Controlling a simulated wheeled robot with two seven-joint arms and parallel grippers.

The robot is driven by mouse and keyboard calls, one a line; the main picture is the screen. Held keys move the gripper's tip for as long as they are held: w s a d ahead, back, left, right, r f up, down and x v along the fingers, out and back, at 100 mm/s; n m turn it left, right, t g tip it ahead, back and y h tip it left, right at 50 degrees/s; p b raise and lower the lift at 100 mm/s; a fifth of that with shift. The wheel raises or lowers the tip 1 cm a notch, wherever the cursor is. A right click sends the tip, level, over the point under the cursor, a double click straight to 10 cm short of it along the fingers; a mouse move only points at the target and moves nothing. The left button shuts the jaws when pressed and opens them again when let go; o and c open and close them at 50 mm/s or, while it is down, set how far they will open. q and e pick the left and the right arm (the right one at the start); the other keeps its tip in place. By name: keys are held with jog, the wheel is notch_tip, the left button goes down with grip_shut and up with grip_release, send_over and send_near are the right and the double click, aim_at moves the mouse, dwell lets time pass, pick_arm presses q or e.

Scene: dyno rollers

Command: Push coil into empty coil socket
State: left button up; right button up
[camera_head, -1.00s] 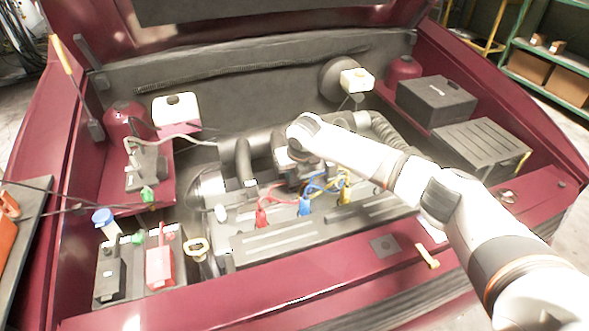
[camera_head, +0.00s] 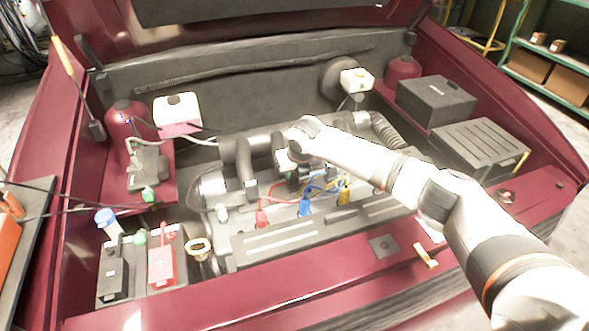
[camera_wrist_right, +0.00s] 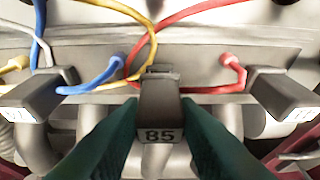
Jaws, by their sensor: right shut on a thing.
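My right gripper (camera_head: 291,176) reaches over the middle of the engine in the head view. In the right wrist view its two dark green fingers (camera_wrist_right: 160,118) close on the sides of a dark coil marked 85 (camera_wrist_right: 160,98). The coil's far end meets the grey engine rail (camera_wrist_right: 185,78); how deep it sits in a socket cannot be seen, as the coil covers it. Two other dark coils, one at left (camera_wrist_right: 38,92) and one at right (camera_wrist_right: 285,90), stand on either side with wires attached. My left gripper is not in view.
Blue (camera_wrist_right: 105,75), yellow (camera_wrist_right: 148,20) and red wires (camera_wrist_right: 190,15) loop close around the coil. Red (camera_head: 262,218), blue (camera_head: 304,208) and yellow plugs (camera_head: 345,195) stand along the engine. A battery (camera_head: 110,275) is at the front left. Thick hoses (camera_head: 243,160) lie near the gripper.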

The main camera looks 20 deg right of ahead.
dwell(0.6)
jog(key=shift+f+p, duration=0.3)
jog(key=shift+p, duration=0.15)
jog(key=shift+f, duration=0.4)
dwell(0.4)
jog(key=o, duration=1.1)
jog(key=shift+c, duration=0.2)
